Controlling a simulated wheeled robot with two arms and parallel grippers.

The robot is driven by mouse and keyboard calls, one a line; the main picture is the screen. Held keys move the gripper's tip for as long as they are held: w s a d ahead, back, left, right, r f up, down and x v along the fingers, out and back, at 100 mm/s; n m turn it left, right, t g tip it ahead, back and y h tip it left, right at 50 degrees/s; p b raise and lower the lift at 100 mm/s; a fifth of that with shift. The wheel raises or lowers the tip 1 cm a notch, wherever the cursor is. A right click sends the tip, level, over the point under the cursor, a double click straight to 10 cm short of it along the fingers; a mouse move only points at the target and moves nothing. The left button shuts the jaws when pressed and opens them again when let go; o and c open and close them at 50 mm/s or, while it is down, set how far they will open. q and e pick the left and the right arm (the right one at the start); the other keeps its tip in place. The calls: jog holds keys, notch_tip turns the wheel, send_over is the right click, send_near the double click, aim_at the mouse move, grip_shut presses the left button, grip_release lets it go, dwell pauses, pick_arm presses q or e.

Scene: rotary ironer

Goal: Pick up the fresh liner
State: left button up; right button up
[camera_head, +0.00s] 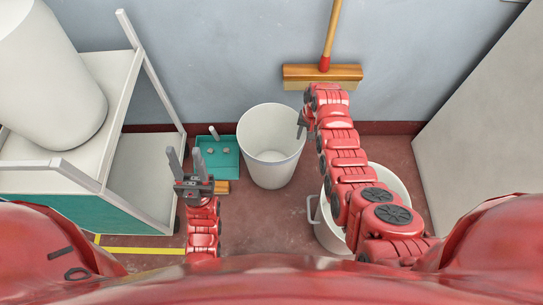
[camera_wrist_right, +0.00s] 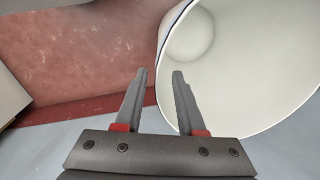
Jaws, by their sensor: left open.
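I cannot make out a fresh liner for certain in either view. A white round bin (camera_head: 272,150) stands on the red floor at the wall, its mouth open upward; the inside looks pale and smooth, and I cannot tell if a liner is in it. My right gripper (camera_head: 302,124) is at the bin's right rim. In the right wrist view its fingers (camera_wrist_right: 160,75) are apart with nothing held; the rim (camera_wrist_right: 160,60) shows behind and between them, contact unclear. My left gripper (camera_head: 185,156) is open and empty, pointing up, left of the bin.
A teal tray (camera_head: 232,172) with small items lies left of the bin. A white bucket (camera_head: 392,178) stands partly behind my right arm. A white trolley (camera_head: 120,115) carries a large white cylinder (camera_head: 50,85). A broom (camera_head: 322,75) leans on the wall.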

notch_tip(320, 180, down, 2)
jog(key=shift+f, duration=0.1)
grip_shut()
dwell(1.4)
